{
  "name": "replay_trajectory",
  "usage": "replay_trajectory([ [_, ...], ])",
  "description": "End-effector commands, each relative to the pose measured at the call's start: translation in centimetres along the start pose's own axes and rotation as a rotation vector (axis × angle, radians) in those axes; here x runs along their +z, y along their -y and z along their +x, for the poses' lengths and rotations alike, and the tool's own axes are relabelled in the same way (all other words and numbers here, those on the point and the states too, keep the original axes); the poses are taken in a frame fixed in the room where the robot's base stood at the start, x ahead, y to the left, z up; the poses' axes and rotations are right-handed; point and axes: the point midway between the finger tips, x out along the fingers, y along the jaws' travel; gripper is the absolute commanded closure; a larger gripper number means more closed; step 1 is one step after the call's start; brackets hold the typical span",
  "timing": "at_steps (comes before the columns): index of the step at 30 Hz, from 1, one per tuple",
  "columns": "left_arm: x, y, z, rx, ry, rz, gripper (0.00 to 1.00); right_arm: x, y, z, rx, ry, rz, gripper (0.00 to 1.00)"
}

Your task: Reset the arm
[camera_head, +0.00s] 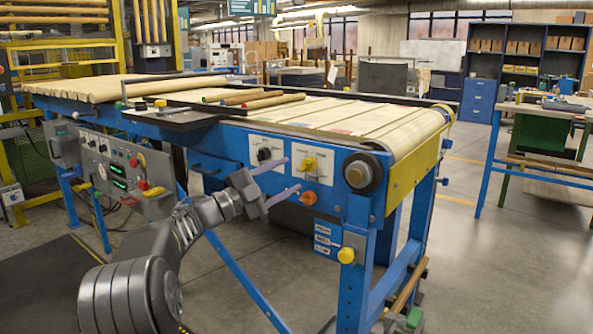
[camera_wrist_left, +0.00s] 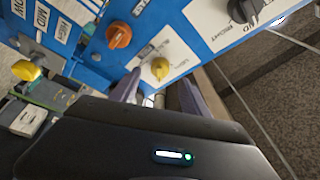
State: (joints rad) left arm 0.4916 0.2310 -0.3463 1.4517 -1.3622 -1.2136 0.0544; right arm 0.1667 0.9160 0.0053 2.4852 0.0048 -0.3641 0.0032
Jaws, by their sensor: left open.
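My left gripper (camera_head: 294,172) is open and empty in front of the blue side of the conveyor table (camera_head: 215,150). Its two pale purple fingers point toward the control panels. In the head view its fingertips are just left of a yellow knob (camera_head: 309,164) on a white plate. In the left wrist view the fingers (camera_wrist_left: 160,78) show apart, with the yellow knob (camera_wrist_left: 160,68) seen between them. I cannot tell whether the fingers touch it. My left arm (camera_head: 185,228) reaches in from the lower left. My right gripper is not in view.
A black knob (camera_head: 264,154), an orange knob (camera_head: 308,198) and a yellow button (camera_head: 346,255) sit on the table's side. A grey control box (camera_head: 125,178) hangs at the left. Wooden dowels (camera_head: 262,100) lie on the belt. Floor (camera_head: 480,270) at the right is open.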

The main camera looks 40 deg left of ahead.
Motion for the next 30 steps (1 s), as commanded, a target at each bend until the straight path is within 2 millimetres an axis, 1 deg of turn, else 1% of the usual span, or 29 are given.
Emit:
replay_trajectory([
  [1,0.0,0.1,-0.8,0.0,0.001,-0.001,0.46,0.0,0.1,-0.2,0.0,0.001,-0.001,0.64],
  [3,0.0,0.1,-1.8,0.0,0.002,-0.001,0.46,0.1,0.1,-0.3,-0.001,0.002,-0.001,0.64],
  [7,0.0,0.0,-2.6,0.001,0.0,-0.001,0.46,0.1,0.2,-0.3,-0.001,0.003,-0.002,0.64],
  [25,0.1,-0.1,-2.7,0.001,0.003,0.0,0.46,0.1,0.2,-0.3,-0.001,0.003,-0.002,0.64],
  [28,1.0,0.3,-2.8,-0.017,0.039,-0.004,0.46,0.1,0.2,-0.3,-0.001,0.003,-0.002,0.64],
  [29,1.5,0.6,-2.8,-0.033,0.059,-0.012,0.46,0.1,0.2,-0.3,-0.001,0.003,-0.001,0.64],
  [30,2.5,0.8,-3.0,-0.065,0.096,-0.04,0.46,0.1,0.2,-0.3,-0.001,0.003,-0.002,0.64],
])
